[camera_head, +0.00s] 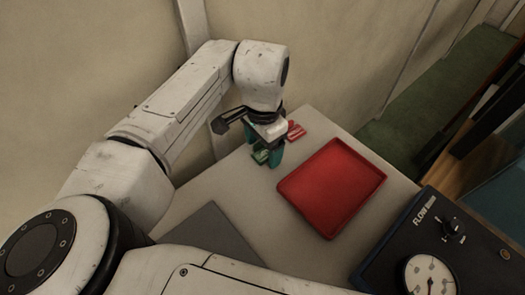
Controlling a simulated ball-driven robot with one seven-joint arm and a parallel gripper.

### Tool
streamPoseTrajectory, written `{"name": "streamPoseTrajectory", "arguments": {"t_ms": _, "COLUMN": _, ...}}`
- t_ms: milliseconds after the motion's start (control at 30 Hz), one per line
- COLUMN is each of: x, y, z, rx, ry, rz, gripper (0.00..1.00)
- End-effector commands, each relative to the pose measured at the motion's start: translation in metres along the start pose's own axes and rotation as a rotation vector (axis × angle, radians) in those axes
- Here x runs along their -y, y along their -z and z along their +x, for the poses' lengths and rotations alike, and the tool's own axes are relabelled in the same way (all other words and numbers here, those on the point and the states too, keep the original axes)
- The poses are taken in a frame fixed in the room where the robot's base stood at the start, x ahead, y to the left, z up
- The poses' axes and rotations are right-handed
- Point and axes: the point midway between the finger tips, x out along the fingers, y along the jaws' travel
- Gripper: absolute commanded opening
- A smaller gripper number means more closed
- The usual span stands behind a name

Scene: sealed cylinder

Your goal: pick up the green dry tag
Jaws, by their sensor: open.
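The green tag (261,156) lies on the pale table, toward its far left part. My gripper (268,158) is right above and around it, pointing down, with teal fingers. The jaws are open, and part of the green tag shows between and in front of the fingers. I cannot tell whether the fingers touch it. A red tag (295,131) lies just behind and to the right of my gripper, partly hidden by it.
A red tray (334,232) lies empty on the table, right of my gripper. A dark grey flat panel (207,236) is at the front left. A dark box with a dial and a knob, marked FLOW (425,237), stands at the right. A beige wall (110,60) rises behind.

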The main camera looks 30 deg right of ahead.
Motion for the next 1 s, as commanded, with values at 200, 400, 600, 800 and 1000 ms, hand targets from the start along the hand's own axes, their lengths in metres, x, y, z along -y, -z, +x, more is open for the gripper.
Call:
{"name": "streamPoseTrajectory", "arguments": {"t_ms": 200, "x": -0.0001, "y": 0.0000, "z": 0.0018, "rx": 0.000, "ry": 0.000, "rz": 0.000, "gripper": 0.78}}
{"name": "streamPoseTrajectory", "arguments": {"t_ms": 400, "x": -0.0001, "y": 0.0001, "z": 0.0016, "rx": 0.000, "ry": -0.001, "rz": 0.000, "gripper": 0.62}}
{"name": "streamPoseTrajectory", "arguments": {"t_ms": 600, "x": -0.0002, "y": 0.0001, "z": 0.0015, "rx": 0.000, "ry": -0.001, "rz": 0.000, "gripper": 0.42}}
{"name": "streamPoseTrajectory", "arguments": {"t_ms": 800, "x": -0.0002, "y": 0.0001, "z": 0.0015, "rx": 0.000, "ry": -0.001, "rz": 0.000, "gripper": 0.23}}
{"name": "streamPoseTrajectory", "arguments": {"t_ms": 1000, "x": -0.0001, "y": 0.0001, "z": 0.0014, "rx": 0.000, "ry": -0.001, "rz": 0.000, "gripper": 0.18}}
